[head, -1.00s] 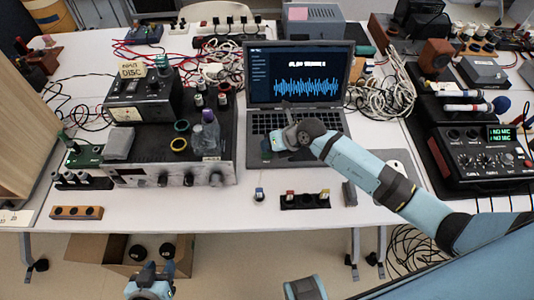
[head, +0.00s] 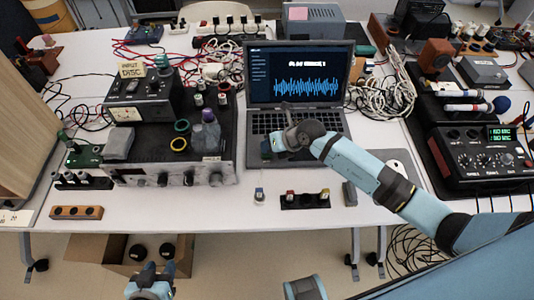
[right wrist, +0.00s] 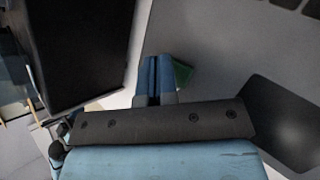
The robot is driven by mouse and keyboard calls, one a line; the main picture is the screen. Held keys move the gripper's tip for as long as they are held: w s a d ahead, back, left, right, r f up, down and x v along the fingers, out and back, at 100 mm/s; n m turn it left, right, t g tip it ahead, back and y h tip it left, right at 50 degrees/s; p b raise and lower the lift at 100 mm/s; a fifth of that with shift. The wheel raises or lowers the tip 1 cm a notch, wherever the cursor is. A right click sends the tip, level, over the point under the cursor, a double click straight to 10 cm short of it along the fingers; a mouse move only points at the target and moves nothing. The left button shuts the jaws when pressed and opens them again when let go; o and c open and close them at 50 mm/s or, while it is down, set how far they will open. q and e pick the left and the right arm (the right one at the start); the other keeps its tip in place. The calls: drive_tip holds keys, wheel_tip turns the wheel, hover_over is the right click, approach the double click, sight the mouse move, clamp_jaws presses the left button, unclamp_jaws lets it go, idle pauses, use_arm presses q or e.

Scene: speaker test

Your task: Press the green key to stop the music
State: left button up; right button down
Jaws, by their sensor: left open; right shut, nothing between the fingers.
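The green key (right wrist: 183,75) shows in the right wrist view as a small green patch just right of my fingertips, partly hidden behind them. My right gripper (right wrist: 157,63) is shut and empty, its fingers pointing down at the laptop's left palm-rest area. I cannot tell whether the fingers touch the key. In the head view my right gripper (head: 272,147) is over the front left of the laptop (head: 330,124), whose screen shows a blue waveform. My left gripper (head: 151,270) is open and empty below the table's front edge.
A black-and-silver amplifier (head: 172,178) stands left of the laptop. A small block with coloured knobs (head: 305,201) lies in front of it. A mixer (head: 485,160) stands at the right. White cables (head: 385,97) lie behind.

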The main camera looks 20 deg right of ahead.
drive_tip(key=shift+f, duration=0.2)
idle(0.3)
drive_tip(key=shift+f, duration=0.3)
drive_tip(key=shift+r, duration=0.1)
drive_tip(key=shift+r+p, duration=0.65)
drive_tip(key=shift+r, duration=0.1)
wheel_tip(320, 180, up, 6)
drive_tip(key=p, duration=0.5)
drive_tip(key=shift+p, duration=0.35)
